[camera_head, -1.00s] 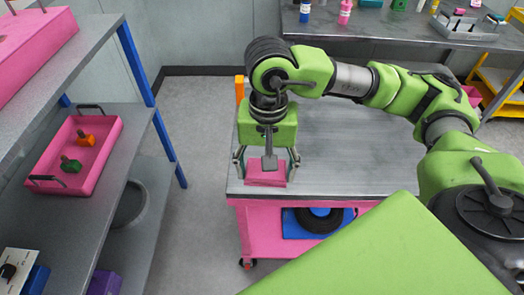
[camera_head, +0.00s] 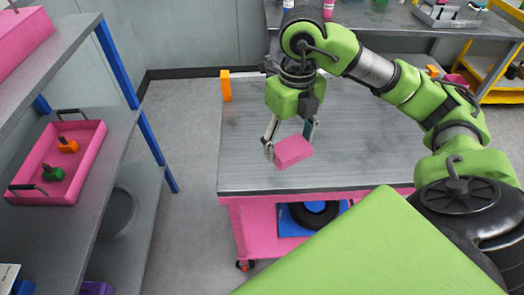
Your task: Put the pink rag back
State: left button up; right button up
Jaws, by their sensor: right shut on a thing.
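The pink rag (camera_head: 293,151) shows as a small folded pink block, tilted, in the head view. My right gripper (camera_head: 290,140) is shut on it and appears to hold it above the grey top of the pink cart (camera_head: 350,165), near the front left part. The gripper's fingers are on either side of the rag. My left gripper is not in view.
An orange post (camera_head: 226,86) stands at the cart's back left corner. At the left, a grey shelf holds a pink tray (camera_head: 92,150) with an orange and a green piece in it. A grey bench (camera_head: 400,22) stands behind. Much of the cart top is clear.

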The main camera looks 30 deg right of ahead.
jog(key=shift+d+m, duration=0.15)
jog(key=shift+m, duration=0.25)
jog(key=shift+w+f, duration=0.1)
jog(key=shift+w, duration=0.2)
jog(key=w+f+p, duration=0.3)
jog(key=w, duration=0.5)
jog(key=p, duration=0.2)
send_over(261, 148)
jog(key=s, duration=0.1)
notch_tip(261, 148, down, 6)
jog(key=shift+r, duration=0.25)
jog(key=shift+w+f, duration=0.4)
jog(key=shift+f, duration=0.15)
notch_tip(261, 148, down, 3)
jog(key=shift+w+r+p, duration=0.1)
jog(key=shift+p, duration=0.7)
jog(key=shift+f, duration=0.25)
jog(key=shift+f, duration=0.1)
